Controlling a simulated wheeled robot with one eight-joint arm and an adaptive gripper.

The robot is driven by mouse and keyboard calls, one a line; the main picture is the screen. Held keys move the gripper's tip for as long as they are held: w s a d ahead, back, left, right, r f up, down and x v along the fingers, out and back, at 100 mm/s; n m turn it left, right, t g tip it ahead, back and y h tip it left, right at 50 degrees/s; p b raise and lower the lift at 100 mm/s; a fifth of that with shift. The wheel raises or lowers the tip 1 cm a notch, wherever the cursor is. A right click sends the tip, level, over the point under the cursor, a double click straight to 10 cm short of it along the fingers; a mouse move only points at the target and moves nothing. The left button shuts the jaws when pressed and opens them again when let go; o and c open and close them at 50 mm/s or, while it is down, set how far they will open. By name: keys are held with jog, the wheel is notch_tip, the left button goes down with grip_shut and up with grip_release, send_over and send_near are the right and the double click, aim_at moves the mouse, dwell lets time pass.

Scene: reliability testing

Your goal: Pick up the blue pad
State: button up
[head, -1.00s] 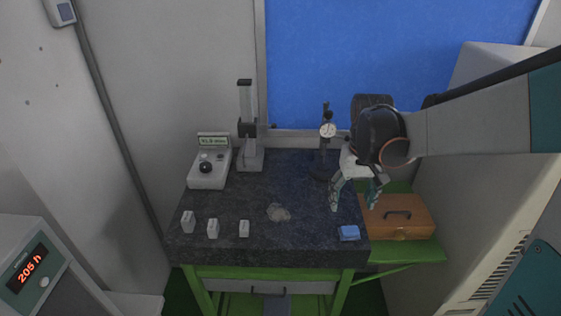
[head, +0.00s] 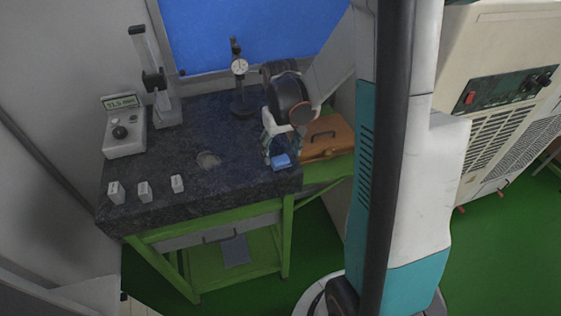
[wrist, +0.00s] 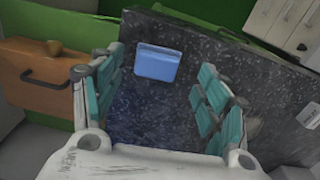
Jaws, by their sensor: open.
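The blue pad (head: 281,161) lies on the dark granite surface plate (head: 235,180), near its front right corner. It also shows in the wrist view (wrist: 157,63), flat on the plate, ahead of my fingers and between their lines. My gripper (head: 282,150) is just above and behind the pad in the head view. In the wrist view my gripper (wrist: 158,90) has its teal-padded fingers wide apart with nothing between them. I cannot tell the exact height of the fingertips above the plate.
An orange-brown case (head: 326,138) with a handle sits right of the plate, close to my gripper. A dial gauge stand (head: 241,85) stands behind. Several small white blocks (head: 144,191) line the front left.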

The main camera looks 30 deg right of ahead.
aim_at(281, 160)
jog(key=shift+w+d+f, duration=0.1)
jog(key=shift+d+f, duration=0.05)
jog(key=shift+f, duration=1.75)
jog(key=shift+c, duration=0.3)
jog(key=c, duration=1)
jog(key=shift+r, duration=0.1)
notch_tip(281, 160, up, 20)
jog(key=p, duration=0.1)
